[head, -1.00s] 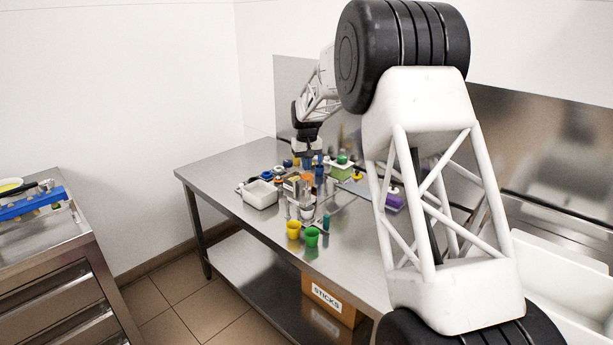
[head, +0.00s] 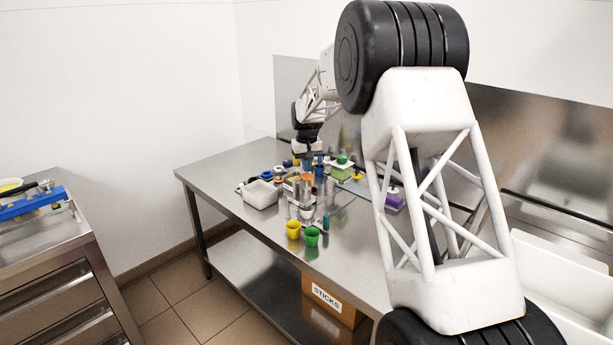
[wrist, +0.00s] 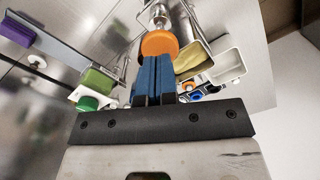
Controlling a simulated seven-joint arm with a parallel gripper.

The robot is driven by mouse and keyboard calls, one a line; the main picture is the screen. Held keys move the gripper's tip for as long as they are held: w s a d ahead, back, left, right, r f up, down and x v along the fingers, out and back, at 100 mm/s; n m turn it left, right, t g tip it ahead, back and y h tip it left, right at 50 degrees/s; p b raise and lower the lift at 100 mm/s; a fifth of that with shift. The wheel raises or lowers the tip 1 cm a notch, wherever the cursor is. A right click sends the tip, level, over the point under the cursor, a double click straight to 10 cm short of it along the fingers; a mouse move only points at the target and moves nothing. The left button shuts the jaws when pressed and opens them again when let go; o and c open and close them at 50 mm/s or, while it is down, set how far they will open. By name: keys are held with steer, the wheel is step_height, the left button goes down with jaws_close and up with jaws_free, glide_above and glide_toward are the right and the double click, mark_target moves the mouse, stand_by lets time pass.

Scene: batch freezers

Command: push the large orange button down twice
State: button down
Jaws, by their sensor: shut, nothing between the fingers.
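The large orange button (wrist: 160,43) is a round orange cap in the wrist view, just beyond my fingertips. My gripper (wrist: 154,60) is shut, its two blue fingers side by side and empty. The fingertips overlap the button's near edge in the wrist view; I cannot tell whether they touch it. In the head view, my gripper (head: 307,163) is small and points down among the items on the steel table. There the orange button (head: 307,177) shows only as a small orange patch, partly hidden.
A white bin (head: 260,194) stands left of the cluster on the steel table (head: 222,165). A yellow cup (head: 293,230) and a green cup (head: 312,236) stand in front. A green block with a green button (wrist: 87,103) and a purple block (wrist: 14,30) lie left in the wrist view.

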mark_target(307, 175)
steer(key=shift+f, duration=2.1)
stand_by(0.6)
steer(key=shift+r, duration=2.3)
